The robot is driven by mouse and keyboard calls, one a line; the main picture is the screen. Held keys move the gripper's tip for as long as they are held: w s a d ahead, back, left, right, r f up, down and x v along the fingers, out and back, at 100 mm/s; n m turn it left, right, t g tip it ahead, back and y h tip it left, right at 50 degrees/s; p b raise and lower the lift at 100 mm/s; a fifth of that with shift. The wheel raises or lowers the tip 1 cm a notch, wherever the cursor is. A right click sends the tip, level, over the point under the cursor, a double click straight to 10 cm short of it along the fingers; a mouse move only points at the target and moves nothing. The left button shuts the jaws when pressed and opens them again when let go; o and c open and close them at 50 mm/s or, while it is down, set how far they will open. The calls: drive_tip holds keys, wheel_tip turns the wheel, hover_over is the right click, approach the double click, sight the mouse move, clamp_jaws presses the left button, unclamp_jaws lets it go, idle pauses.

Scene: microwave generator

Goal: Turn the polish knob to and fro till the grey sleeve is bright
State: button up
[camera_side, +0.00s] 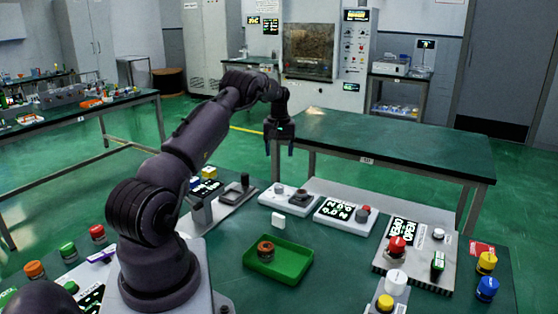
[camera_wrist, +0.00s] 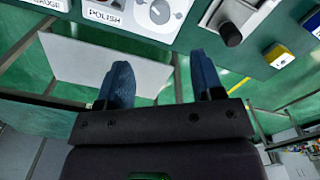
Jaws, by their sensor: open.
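The polish knob (camera_wrist: 160,11) is a round grey dial on a white panel marked POLISH (camera_wrist: 104,17), at the top edge of the wrist view, partly cut off. In the side view the small light panel (camera_side: 285,200) at the back of the near bench looks like the same one, with a grey knob (camera_side: 279,188) and a small dark piece (camera_side: 301,195) on it. I cannot tell whether that piece is the grey sleeve. My gripper (camera_side: 279,150) hangs above and behind the panel, apart from it. Its two fingers (camera_wrist: 163,78) are spread and empty in the wrist view.
A green tray (camera_side: 290,277) holds a brownish ring (camera_side: 265,249). A display box (camera_side: 347,212) stands right of the panel, and a plate with a black knob (camera_side: 244,181) stands left. A white block (camera_side: 279,220) lies in front. Another green-topped table (camera_side: 400,150) stands behind.

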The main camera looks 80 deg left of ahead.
sight(279, 186)
drive_tip(key=shift+r, duration=0.1)
wheel_tip(279, 186, down, 13)
drive_tip(key=n, duration=0.4)
drive_tip(key=shift+n, duration=0.3)
idle(0.5)
drive_tip(key=c, duration=0.9)
